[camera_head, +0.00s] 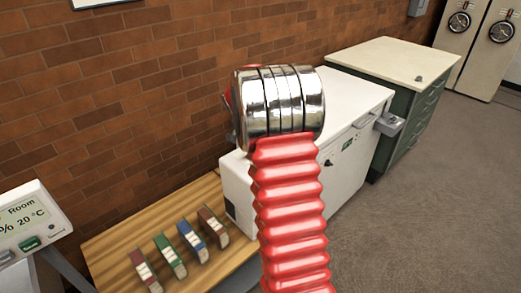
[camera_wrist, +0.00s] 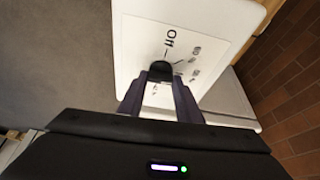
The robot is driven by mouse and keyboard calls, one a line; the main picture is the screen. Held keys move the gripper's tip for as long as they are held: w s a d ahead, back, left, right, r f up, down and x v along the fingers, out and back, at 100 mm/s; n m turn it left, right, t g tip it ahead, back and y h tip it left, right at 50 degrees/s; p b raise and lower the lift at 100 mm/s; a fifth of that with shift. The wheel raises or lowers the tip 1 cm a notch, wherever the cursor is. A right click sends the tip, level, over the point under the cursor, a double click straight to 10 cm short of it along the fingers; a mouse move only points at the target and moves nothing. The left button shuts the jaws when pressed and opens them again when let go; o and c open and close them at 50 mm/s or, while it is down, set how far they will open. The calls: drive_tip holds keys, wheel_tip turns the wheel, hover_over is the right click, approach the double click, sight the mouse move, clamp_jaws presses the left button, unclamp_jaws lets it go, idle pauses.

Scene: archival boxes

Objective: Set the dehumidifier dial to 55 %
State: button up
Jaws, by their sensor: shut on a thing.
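In the wrist view my gripper (camera_wrist: 161,78) is closed around a small black dial knob (camera_wrist: 161,69) on a white panel (camera_wrist: 132,40). One dark finger is on each side of the knob. "Off" is printed above the knob, and smaller markings, too blurred to read, lie to its right. I cannot tell which marking the knob points at. In the head view my red, ribbed arm with chrome rings covers the middle, and the gripper and dial are not visible there.
In the head view, a white cabinet (camera_head: 352,92) with a small green display stands behind my arm. A green drawer cabinet (camera_head: 410,118) is to its right. Several books (camera_head: 190,235) stand on a wooden surface (camera_head: 110,250). A room readout (camera_head: 30,225) is at left. Grey floor is clear at right.

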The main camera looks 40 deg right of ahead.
drive_tip(key=shift+m, duration=0.5)
drive_tip(key=o, duration=1)
drive_tip(key=shift+o, duration=0.2)
drive_tip(key=shift+g, duration=0.3)
drive_tip(key=shift+r, duration=0.1)
drive_tip(key=v, duration=1.3)
drive_tip(key=shift+a+r, duration=0.15)
drive_tip(key=shift+r, duration=0.1)
